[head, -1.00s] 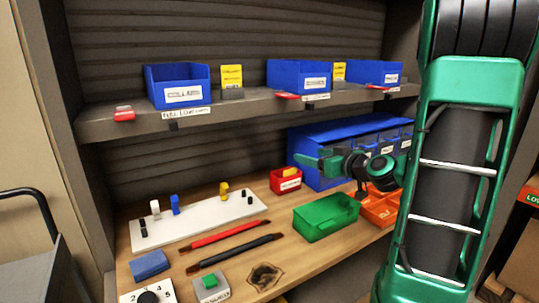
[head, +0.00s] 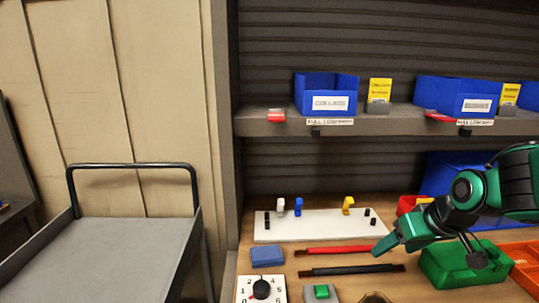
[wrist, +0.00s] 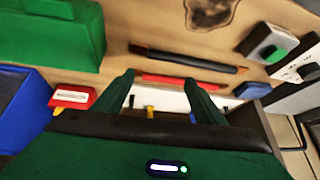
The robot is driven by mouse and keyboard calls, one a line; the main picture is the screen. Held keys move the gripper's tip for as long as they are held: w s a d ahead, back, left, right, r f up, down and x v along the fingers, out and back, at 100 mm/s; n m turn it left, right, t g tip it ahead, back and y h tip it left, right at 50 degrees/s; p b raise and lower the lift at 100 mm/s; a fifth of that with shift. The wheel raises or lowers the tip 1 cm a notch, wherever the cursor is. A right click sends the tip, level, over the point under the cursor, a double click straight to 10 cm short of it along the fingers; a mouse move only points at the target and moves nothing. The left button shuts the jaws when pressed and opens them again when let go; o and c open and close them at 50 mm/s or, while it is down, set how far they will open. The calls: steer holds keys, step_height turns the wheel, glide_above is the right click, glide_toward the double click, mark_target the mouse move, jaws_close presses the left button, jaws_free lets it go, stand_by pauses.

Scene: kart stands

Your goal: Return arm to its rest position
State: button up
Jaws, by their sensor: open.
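My green and black gripper (head: 388,246) reaches in from the right in the head view, over the wooden workbench (head: 225,283), left of the green bin (head: 432,262). In the wrist view my gripper (wrist: 163,88) shows two green fingers spread apart with nothing between them. Beyond the fingers lie the red rod (wrist: 180,82), the black rod (wrist: 185,60) and part of the white board (wrist: 172,100). In the head view the fingertips appear near the right ends of the rods; I cannot tell their height above the bench.
A shelf (head: 390,122) with blue bins (head: 326,94) runs above the bench. The white board (head: 318,233) carries small coloured pegs. A blue block (head: 267,256) and a dial box (head: 262,289) sit at front left. A grey cart (head: 120,240) stands left of the bench.

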steer(key=s+d+m+g, duration=0.3)
steer(key=s+d+m, duration=0.1)
steer(key=s, duration=0.7)
steer(key=s+d+f+m+g+h, duration=0.1)
steer(key=s+d+m+g, duration=0.2)
steer(key=s+d, duration=0.3)
steer(key=s, duration=0.5)
steer(key=shift+d+m, duration=0.35)
steer(key=shift+m, duration=0.05)
steer(key=shift+f, duration=0.1)
steer(key=shift+w+f+h, duration=0.25)
steer(key=shift+w+h, duration=0.05)
steer(key=shift+w, duration=0.35)
